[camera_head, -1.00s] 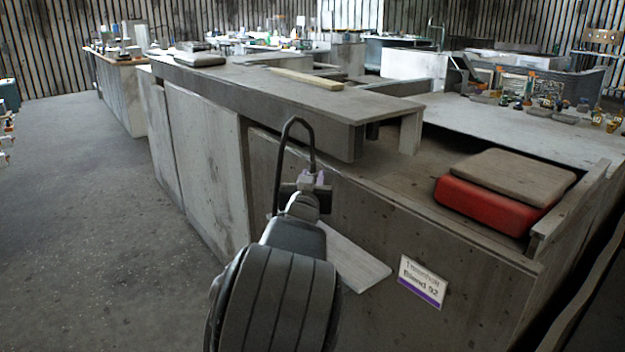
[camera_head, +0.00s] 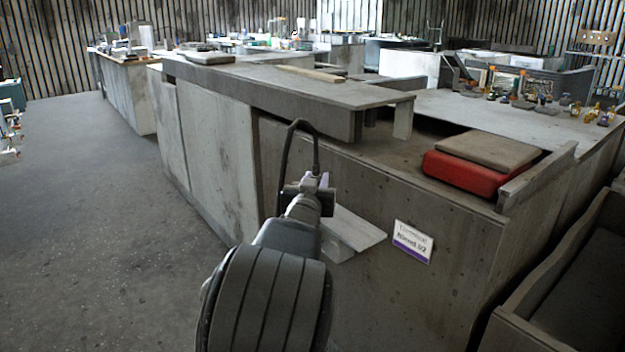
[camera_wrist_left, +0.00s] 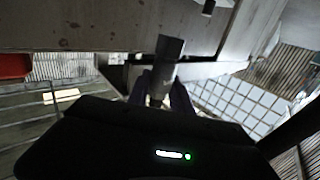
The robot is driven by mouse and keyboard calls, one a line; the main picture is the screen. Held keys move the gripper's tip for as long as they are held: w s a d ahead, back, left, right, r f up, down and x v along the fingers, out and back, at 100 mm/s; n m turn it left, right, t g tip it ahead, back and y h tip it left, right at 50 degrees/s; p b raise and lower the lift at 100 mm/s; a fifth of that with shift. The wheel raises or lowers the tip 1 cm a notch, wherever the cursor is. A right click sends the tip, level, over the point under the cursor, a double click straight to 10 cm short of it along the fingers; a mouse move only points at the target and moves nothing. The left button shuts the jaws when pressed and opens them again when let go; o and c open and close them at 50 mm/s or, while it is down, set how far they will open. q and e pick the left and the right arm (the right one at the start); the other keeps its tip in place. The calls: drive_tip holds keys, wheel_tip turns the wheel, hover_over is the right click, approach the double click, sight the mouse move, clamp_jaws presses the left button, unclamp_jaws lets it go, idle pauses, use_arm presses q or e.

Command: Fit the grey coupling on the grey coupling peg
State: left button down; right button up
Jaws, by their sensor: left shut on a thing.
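My left gripper (camera_head: 316,184) is raised in front of the grey counter's side, below its raised top. In the left wrist view its two fingers (camera_wrist_left: 164,84) are closed on a grey cylinder, which looks like the grey coupling (camera_wrist_left: 170,48). The coupling sticks out past the fingertips. In the head view I cannot make it out clearly from the gripper. I cannot pick out the grey coupling peg in either view. My right gripper is not in view.
A grey counter (camera_head: 370,250) with a labelled sign (camera_head: 412,242) stands close ahead. A small pale shelf (camera_head: 352,230) juts out beside my gripper. A red box (camera_head: 470,172) lies on the counter. Several small items stand farther right. Open floor (camera_head: 90,230) lies left.

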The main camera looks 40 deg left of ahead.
use_arm(q)
drive_tip(key=d+f+m+t+h, duration=0.2)
drive_tip(key=d+f+m+h, duration=0.45)
drive_tip(key=d, duration=0.85)
drive_tip(key=s+d+f+m+g+h, duration=0.1)
drive_tip(key=s+d+f+h, duration=0.2)
drive_tip(key=d, duration=0.4)
drive_tip(key=s+d+f+m+h, duration=0.1)
drive_tip(key=s+d+f+h, duration=0.25)
drive_tip(key=d, duration=0.25)
wheel_tip(320, 180, up, 11)
drive_tip(key=w+n+y+p, duration=0.2)
drive_tip(key=y+p, duration=0.3)
drive_tip(key=p, duration=1.6)
drive_tip(key=shift+r+n+t, duration=0.15)
drive_tip(key=shift+n+t, duration=0.25)
drive_tip(key=shift+n, duration=0.25)
